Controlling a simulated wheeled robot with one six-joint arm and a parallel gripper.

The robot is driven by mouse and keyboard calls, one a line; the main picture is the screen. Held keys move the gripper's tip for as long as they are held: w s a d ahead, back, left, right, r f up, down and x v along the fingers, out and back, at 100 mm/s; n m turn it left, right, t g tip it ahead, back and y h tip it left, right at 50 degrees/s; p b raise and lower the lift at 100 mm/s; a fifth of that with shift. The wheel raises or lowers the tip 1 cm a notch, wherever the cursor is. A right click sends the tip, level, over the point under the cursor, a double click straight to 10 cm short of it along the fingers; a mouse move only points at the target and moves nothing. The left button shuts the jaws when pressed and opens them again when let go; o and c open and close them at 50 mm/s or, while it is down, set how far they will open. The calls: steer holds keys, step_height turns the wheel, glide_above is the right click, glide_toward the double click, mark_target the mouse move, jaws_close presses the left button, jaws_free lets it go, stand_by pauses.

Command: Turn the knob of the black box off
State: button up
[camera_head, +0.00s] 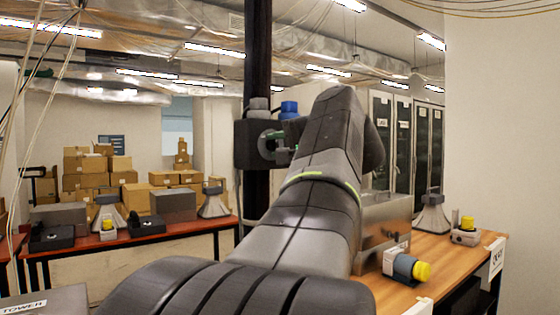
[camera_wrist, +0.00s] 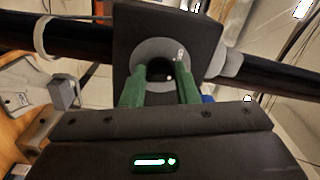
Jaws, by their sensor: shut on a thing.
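The black box (camera_head: 243,150) is fixed on a dark upright post, left of my forearm in the head view. In the wrist view its dark face (camera_wrist: 128,28) fills the top middle. A round grey knob (camera_wrist: 147,50) with a dark centre sits on that face, and it also shows in the head view (camera_head: 263,143). My gripper (camera_wrist: 160,88) has two green fingers at the left and right of the knob's lower part, shut on it. In the head view my gripper (camera_head: 281,146) is small and partly hidden by my arm.
A grey part (camera_head: 259,105) and a blue part (camera_head: 289,108) stand above the box. A wooden table (camera_head: 440,255) at right holds a grey device with a yellow knob (camera_head: 421,271). A red table (camera_head: 180,232) with several devices stands at left, cardboard boxes behind.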

steer(key=n+b, duration=0.2)
steer(key=n, duration=0.1)
steer(key=n+b, duration=0.2)
steer(key=shift+f+n, duration=0.2)
steer(key=shift+n, duration=0.2)
steer(key=shift+o, duration=0.2)
steer(key=shift+c, duration=0.2)
steer(key=o, duration=1)
steer(key=shift+r, duration=0.1)
steer(key=b+v, duration=0.2)
steer(key=v, duration=1.1)
steer(key=shift+s+d, duration=0.25)
steer(key=shift+s, duration=0.05)
steer(key=shift+p+x, duration=0.75)
steer(key=shift+x, duration=5.8)
